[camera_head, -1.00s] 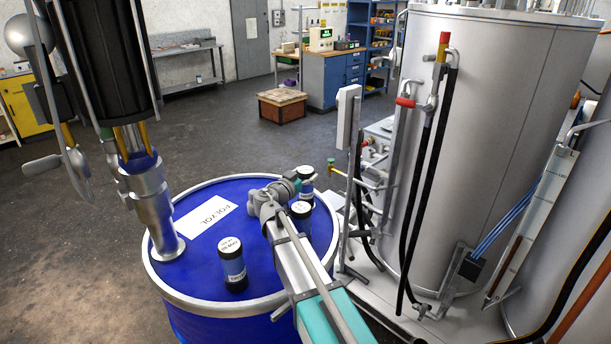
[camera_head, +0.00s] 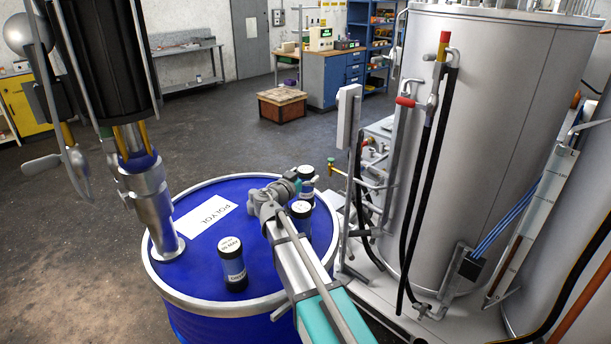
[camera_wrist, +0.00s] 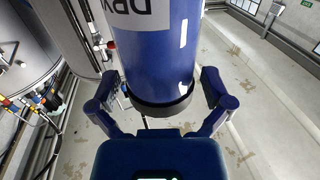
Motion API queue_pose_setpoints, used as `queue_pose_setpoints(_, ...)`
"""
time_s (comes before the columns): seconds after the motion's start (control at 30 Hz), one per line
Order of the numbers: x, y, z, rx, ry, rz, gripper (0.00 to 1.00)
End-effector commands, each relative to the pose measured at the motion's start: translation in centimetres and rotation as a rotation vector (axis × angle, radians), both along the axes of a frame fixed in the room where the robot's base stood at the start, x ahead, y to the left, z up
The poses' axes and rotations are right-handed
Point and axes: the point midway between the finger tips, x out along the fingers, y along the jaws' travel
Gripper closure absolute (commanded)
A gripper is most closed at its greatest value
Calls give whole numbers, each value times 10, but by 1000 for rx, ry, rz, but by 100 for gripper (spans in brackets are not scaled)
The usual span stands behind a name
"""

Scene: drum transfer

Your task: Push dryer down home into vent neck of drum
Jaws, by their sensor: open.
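The blue drum (camera_head: 205,245) stands at front centre with a pale rim and a white POLYOL label. My gripper (camera_head: 290,188) is beside the far canister, above the lid's right side. In the wrist view, a blue dryer (camera_wrist: 158,45) with part of a DRY label and a dark end ring lies between the spread fingers of my gripper (camera_wrist: 160,92). The vent neck is hidden, so I cannot tell how deep the dryer sits.
A metal tube with a black upper body (camera_head: 148,200) stands on the drum's left side. A large grey tank (camera_head: 480,150) with hoses and valves rises close on the right. A wooden crate (camera_head: 283,108) and workbench (camera_head: 335,75) are farther back. The floor between is clear.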

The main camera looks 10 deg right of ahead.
Motion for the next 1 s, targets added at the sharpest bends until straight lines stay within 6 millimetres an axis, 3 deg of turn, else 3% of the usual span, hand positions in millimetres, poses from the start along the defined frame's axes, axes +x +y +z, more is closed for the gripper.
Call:
queue_pose_setpoints(0.7,-48,49,0,1,1,2,0)
queue_pose_setpoints(1.0,-52,53,0,1,1,-1,0)
